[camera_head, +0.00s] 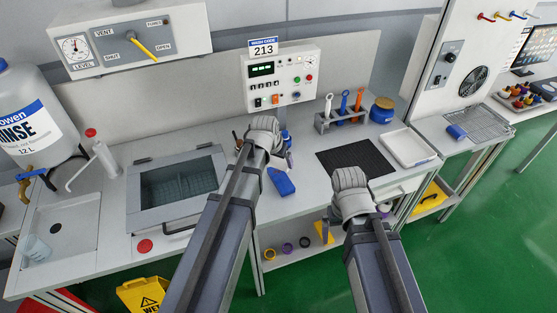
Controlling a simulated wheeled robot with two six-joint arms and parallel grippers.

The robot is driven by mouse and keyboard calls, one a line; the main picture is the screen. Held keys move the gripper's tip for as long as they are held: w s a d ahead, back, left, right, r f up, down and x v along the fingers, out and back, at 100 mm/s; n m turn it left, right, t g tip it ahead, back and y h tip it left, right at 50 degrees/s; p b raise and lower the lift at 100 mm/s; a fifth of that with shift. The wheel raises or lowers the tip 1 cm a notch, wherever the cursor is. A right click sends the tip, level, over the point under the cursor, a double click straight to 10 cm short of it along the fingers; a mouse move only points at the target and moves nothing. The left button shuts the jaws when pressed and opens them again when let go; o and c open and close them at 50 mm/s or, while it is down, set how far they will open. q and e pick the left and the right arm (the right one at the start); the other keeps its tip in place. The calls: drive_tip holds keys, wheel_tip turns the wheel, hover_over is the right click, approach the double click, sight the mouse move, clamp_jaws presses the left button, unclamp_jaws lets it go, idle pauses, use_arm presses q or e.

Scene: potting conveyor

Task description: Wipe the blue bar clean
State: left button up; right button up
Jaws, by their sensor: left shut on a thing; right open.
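A blue block (281,183), likely the blue bar, sits just right of and below my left gripper on the grey bench; whether it touches the bench or is held cannot be told. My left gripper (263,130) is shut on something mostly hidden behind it. Small blue and whitish parts show just right of the gripper, but I cannot tell what they belong to. My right gripper (350,184) is open near the bench's front edge, in front of a black mat (355,160). Its fingertips are hidden. No dirt can be made out on the blue block.
A control panel (283,77) stands behind. A rack (342,120) with coloured-handled tools, a blue jar (382,110) and a white tray (408,147) stand to the right. A lidded basin (178,185) is on the left. A blue cylinder (456,132) lies by a wire rack (480,124).

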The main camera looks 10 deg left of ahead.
use_arm(q)
wheel_tip(320, 180, up, 3)
drive_tip(key=p, duration=0.3)
idle(0.6)
